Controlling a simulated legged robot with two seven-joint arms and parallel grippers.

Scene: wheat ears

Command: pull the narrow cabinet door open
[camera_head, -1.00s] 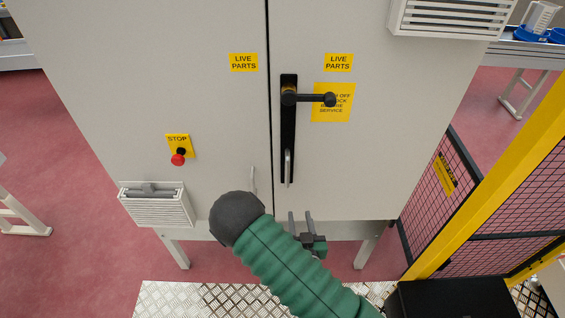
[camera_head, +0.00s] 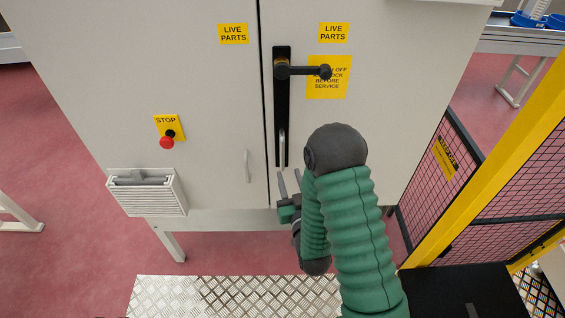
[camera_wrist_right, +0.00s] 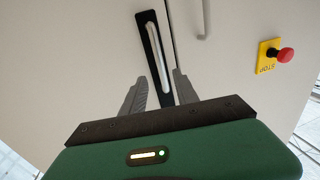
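The grey cabinet has two doors meeting at a dark vertical seam. The right door (camera_head: 400,130), which looks the narrower, carries a black handle plate (camera_head: 281,95) beside the seam. A black lever (camera_head: 308,71) points right from its top, and a silver bar handle (camera_head: 282,148) stands upright on its lower part. The bar also shows in the wrist view (camera_wrist_right: 158,58). My right gripper (camera_head: 289,176) is open and empty, just below the bar. In the wrist view its fingers (camera_wrist_right: 160,80) flank the plate's lower end. Both doors look closed. My left gripper is out of view.
The left door has a small pale handle (camera_head: 247,166), a red stop button (camera_head: 167,142) and a vent box (camera_head: 147,192). A yellow-framed mesh fence (camera_head: 480,165) stands close on the right. A metal tread plate (camera_head: 190,295) lies in front.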

